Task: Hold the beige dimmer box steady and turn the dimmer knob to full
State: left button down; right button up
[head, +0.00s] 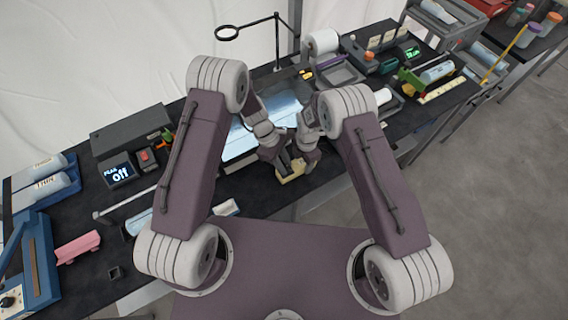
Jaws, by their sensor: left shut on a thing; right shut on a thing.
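The beige dimmer box (291,173) sits near the front edge of the dark bench, in the middle of the head view. My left gripper (281,163) is shut on the box from its left side. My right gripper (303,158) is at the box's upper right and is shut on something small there. That part is hidden between the fingers, so I cannot tell the knob or its setting. The grippers cover much of the box's top.
A lit pale panel (240,141) lies behind the grippers. A display reading "off" (119,174) stands at the left, with a pink block (78,247) nearer. A ring stand (277,45) rises at the back.

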pick_arm(q)
jog(key=m+g, duration=0.1)
jog(key=m, duration=0.2)
jog(key=shift+w, duration=0.1)
jog(key=c, duration=1.2)
grip_release()
